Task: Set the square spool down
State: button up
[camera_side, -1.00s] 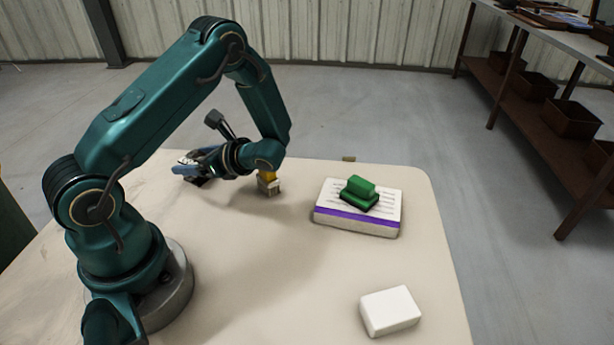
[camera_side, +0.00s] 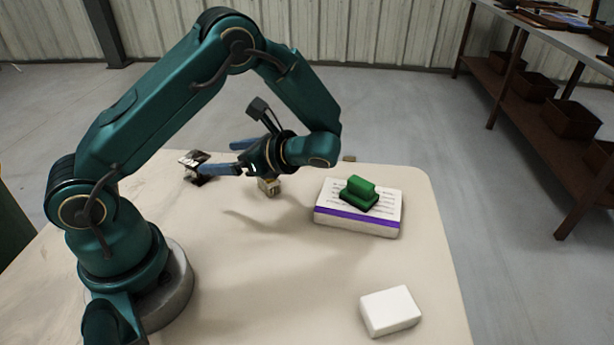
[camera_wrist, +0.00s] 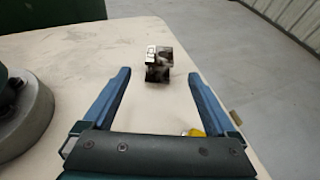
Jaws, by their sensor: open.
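The square spool (camera_side: 197,177), dark with pale patches and two flat square ends, stands on the table near the far left edge. In the wrist view the spool (camera_wrist: 158,72) is ahead of my gripper (camera_wrist: 159,76), roughly centred between the fingertips and slightly beyond them. In the side view my gripper (camera_side: 222,156) is open and empty, fingers pointing left toward the spool. A gap shows between the spool and the fingers in the wrist view.
A small beige block (camera_side: 269,188) stands below my wrist; a yellow bit (camera_wrist: 195,132) shows beside the gripper. A green object (camera_side: 360,192) sits on a white and purple box (camera_side: 330,218). A white block (camera_side: 390,310) lies front right. The front middle table is clear.

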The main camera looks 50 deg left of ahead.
jog(key=shift+w+d+r, duration=0.2)
jog(key=shift+d+r, duration=0.15)
jog(key=shift+d, duration=0.25)
jog(key=s+d+r+n+t+h, duration=0.3)
jog(key=d+r+n+t+h, duration=0.1)
jog(key=d+n+t+h, duration=0.1)
jog(key=s+d+r+n+t+h, duration=0.3)
jog(key=d+r+n+t+h, duration=0.2)
jog(key=d+n+h, duration=0.2)
jog(key=shift+d+n+t, duration=0.3)
jog(key=shift+d+n, duration=0.4)
jog(key=shift+d, duration=0.55)
